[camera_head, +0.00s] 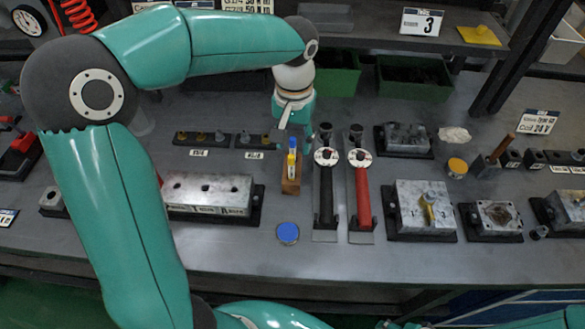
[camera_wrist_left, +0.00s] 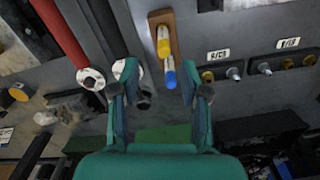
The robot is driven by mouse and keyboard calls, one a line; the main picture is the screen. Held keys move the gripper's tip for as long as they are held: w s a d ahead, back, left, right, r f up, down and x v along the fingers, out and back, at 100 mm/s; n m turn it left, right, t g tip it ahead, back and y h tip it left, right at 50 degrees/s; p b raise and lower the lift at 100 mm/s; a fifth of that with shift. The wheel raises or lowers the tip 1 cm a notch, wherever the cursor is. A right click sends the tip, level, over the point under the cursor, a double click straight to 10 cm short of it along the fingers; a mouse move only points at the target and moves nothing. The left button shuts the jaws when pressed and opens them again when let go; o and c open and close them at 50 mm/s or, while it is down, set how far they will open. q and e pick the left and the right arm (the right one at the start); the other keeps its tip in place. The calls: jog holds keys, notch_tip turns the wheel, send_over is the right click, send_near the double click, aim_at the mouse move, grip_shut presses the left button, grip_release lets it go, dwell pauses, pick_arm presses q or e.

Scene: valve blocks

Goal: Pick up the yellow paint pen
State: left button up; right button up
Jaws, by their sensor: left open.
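Black and red valve handles (camera_head: 361,195) stand just right of the block. A long metal block (camera_head: 208,192) is to the left, and low racks of small parts (camera_head: 205,138) lie behind it. A blue disc (camera_head: 288,233) lies in front, with bare bench around it.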

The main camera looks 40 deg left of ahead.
aim_at(291, 170)
pick_arm(q)
notch_tip(291, 170, down, 4)
jog(key=shift+f, duration=0.25)
jog(key=f, duration=0.5)
jog(key=shift+s+a, duration=0.15)
jog(key=shift+s, duration=0.15)
jog(key=shift+f+p, duration=0.3)
jog(key=shift+f, duration=0.1)
grip_shut()
